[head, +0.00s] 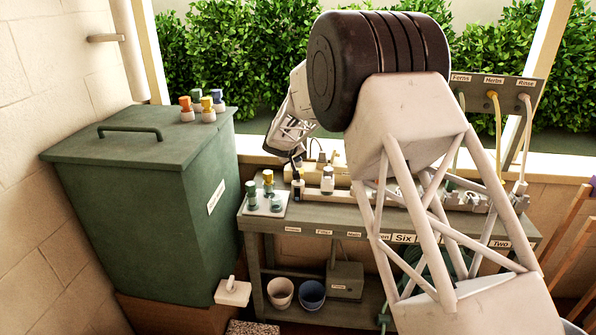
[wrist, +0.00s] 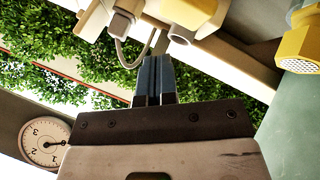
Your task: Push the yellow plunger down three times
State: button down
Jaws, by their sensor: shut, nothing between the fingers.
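A small yellow-topped piece (head: 268,176) stands with green-topped ones on a pale plate at the left end of the bench. I take it for the yellow plunger, but it is too small to be sure. My gripper (head: 297,160) hangs over the bench's left part, right of and above that piece; its tips are hard to make out. In the wrist view my gripper's dark blue fingers (wrist: 153,80) are together and empty. A yellow part (wrist: 195,12) shows at the top edge and a yellow perforated head (wrist: 300,45) at the top right, both apart from the fingers.
A bottle (head: 298,188) and a white-topped jar (head: 327,182) stand close by my gripper. A green bin (head: 150,185) with small coloured-top bottles (head: 207,112) is left. A dial (wrist: 43,137) shows in the wrist view. My arm hides much of the bench (head: 330,222).

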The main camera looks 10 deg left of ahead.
jog(key=shift+r, duration=1.7)
jog(key=shift+r, duration=0.15)
dwell(1.3)
notch_tip(320, 180, up, 3)
jog(key=shift+f, duration=0.2)
jog(key=shift+f, duration=0.2)
jog(key=shift+f, duration=4.25)
jog(key=shift+f, duration=0.45)
